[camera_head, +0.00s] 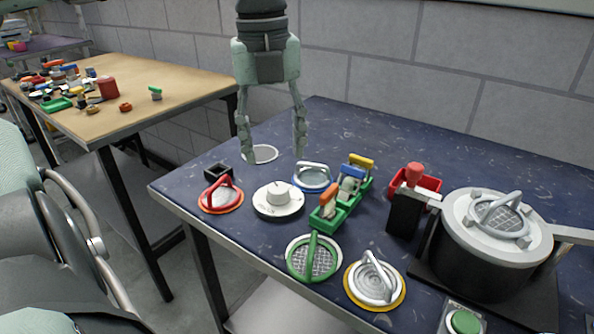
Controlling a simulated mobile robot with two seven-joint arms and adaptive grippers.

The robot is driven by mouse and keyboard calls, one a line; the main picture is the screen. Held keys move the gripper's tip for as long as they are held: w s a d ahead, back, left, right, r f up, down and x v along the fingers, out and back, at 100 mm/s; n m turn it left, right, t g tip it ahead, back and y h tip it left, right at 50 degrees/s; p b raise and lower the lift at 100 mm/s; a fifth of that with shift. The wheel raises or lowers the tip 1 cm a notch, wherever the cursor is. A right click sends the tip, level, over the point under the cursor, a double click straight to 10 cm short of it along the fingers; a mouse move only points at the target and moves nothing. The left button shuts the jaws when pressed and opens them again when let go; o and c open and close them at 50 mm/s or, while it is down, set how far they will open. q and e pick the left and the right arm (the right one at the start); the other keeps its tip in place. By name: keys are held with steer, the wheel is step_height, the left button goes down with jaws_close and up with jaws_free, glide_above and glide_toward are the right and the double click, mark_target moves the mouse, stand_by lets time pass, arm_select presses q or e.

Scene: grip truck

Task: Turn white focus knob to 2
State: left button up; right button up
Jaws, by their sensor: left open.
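The white focus knob (278,197) is a round white dial with a raised grip. It sits on the dark blue table near its left front part; its markings are too small to read. My left gripper (272,157) points straight down with its two fingers spread and nothing between them. In the head view its fingertips show just above the knob, apart from it, with a white disc on the table behind them. My right gripper is not in view.
Around the knob are a red-handled lid (221,196), a blue-rimmed lid (311,178), a green-rimmed lid (313,259), a yellow-rimmed lid (374,282) and a green rack (343,209). A large pot (490,250) stands right. The table's back is clear.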

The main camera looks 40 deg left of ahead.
mark_target(279, 186)
arm_select(q)
step_height(279, 186, down, 6)
steer(key=shift+s+f, duration=0.1)
steer(key=shift+f, duration=0.35)
steer(key=shift+d+f, duration=0.1)
steer(key=c, duration=1.1)
steer(key=shift+c, duration=0.3)
steer(key=shift+m, duration=0.3)
steer(key=shift+f+m+b, duration=0.15)
steer(key=shift+m+b, duration=0.65)
steer(key=shift+b, duration=0.2)
steer(key=m+b, duration=0.2)
steer(key=m, duration=0.2)
steer(key=shift+w, duration=0.2)
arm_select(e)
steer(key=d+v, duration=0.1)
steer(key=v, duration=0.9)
arm_select(q)
steer(key=m+b, duration=0.1)
steer(key=m, duration=0.2)
steer(key=shift+d+m, duration=0.1)
steer(key=shift+m, duration=0.2)
steer(key=shift+m+g+b, duration=0.3)
steer(key=shift+m, duration=0.8)
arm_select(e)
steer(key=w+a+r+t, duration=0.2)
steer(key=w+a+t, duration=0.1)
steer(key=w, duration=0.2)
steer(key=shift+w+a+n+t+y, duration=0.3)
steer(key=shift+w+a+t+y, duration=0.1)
